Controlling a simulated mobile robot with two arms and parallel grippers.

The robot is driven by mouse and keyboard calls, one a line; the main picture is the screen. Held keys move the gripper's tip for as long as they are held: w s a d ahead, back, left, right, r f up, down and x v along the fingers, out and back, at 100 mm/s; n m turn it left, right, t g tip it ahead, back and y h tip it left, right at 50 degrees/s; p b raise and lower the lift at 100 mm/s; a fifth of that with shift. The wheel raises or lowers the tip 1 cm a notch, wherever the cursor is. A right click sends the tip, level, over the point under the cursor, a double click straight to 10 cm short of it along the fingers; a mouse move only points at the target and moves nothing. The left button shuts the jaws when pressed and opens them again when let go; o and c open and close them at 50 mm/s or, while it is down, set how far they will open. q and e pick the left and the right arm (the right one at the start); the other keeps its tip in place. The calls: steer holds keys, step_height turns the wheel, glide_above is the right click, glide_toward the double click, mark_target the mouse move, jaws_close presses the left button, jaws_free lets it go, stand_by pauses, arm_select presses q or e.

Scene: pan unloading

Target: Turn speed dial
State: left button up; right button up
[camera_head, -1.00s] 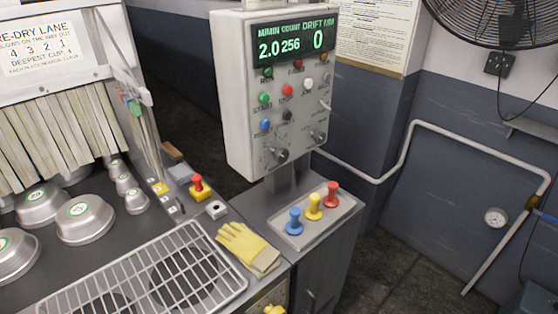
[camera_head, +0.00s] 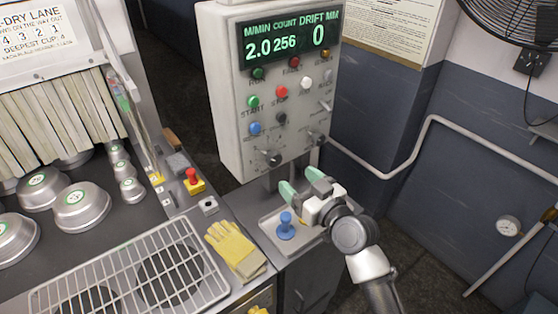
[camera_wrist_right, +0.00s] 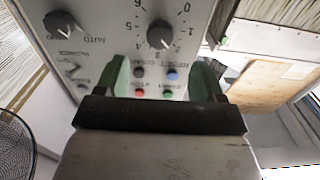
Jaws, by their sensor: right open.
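My right gripper (camera_head: 302,184) is open and empty, just below and to the right of the dial in the head view. Its two green fingers are spread apart in the right wrist view (camera_wrist_right: 161,77), with the dial beyond them, not touched. My left gripper is not in view.
A second knob (camera_head: 317,139) sits to the right on the box, above my gripper. Buttons and a display (camera_head: 290,42) reading 2.0, 256 and 0 are higher up. Yellow gloves (camera_head: 235,248) lie nearby.

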mark_target(276, 162)
steer(key=p+x, duration=0.1)
steer(key=x, duration=0.5)
steer(key=shift+w+a, duration=0.15)
steer(key=shift+a, duration=0.05)
steer(key=shift+w+a, duration=0.35)
steer(key=shift+w, duration=0.25)
steer(key=shift+c, duration=0.2)
steer(key=c, duration=0.9)
steer(key=m, duration=0.4)
steer(key=shift+a+m+p, duration=0.1)
steer(key=shift+m+p, duration=0.3)
steer(key=shift+m, duration=2)
